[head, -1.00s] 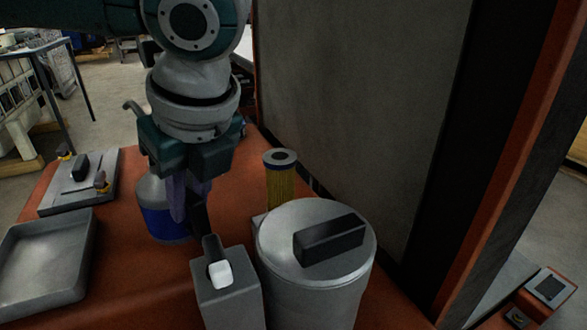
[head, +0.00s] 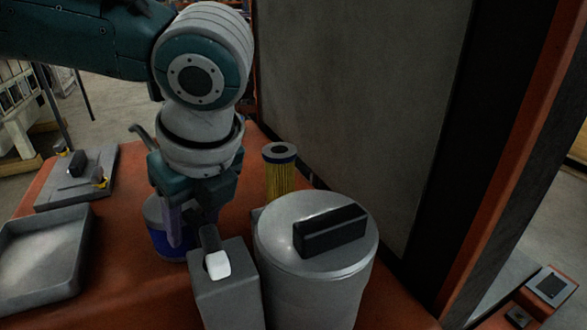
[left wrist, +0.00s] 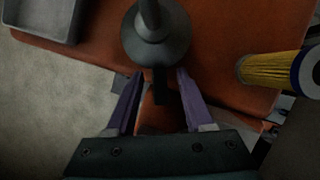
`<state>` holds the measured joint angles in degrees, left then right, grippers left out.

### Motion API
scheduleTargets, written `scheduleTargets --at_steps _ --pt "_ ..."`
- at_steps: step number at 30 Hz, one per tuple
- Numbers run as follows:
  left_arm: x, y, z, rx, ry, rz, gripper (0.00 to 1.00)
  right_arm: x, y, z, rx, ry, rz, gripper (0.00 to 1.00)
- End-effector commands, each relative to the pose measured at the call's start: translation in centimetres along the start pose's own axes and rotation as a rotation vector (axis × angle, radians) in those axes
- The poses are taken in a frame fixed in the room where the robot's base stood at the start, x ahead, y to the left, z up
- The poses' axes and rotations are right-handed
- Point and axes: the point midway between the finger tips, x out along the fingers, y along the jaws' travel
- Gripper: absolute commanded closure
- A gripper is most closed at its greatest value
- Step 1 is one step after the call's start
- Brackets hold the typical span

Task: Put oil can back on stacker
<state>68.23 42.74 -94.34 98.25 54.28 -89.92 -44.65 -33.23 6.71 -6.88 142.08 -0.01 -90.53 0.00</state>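The oil can (head: 168,238) is silver with a blue band and a curved spout. In the head view it is left of centre over the orange top (head: 110,270), partly hidden by my left gripper. My left gripper (head: 188,222) points down with its purple fingers on either side of the can's dark handle, and it moves together with the can. In the left wrist view the can (left wrist: 155,40) shows dark grey from above, just ahead of the fingertips (left wrist: 157,76). I cannot tell whether its base touches the orange top. My right gripper is not in view.
A grey box with a white cap (head: 225,290) and a large lidded canister (head: 315,285) stand close in front. A yellow filter (head: 279,178) stands right of the gripper. A grey tray (head: 85,225) and a plate with small parts (head: 50,198) lie left. A grey panel (head: 360,110) rises right.

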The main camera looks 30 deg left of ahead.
Motion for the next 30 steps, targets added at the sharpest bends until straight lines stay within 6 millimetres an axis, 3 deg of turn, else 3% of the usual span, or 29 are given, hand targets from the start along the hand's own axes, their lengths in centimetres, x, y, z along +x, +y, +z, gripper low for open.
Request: scheduleTargets --at_steps 8,21,25,30 --pt "-0.7 0.0 0.1 0.0 0.001 -0.001 0.48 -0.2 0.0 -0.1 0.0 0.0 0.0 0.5" --pt "-9.7 -0.1 0.2 0.001 0.002 -0.004 0.48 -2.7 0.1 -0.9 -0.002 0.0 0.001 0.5" --pt "-11.4 -0.1 0.2 -0.001 0.001 -0.002 0.48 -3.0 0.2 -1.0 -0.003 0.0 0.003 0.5" --pt "-12.3 0.0 0.1 0.0 0.001 0.0 0.48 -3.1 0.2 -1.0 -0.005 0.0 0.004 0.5"
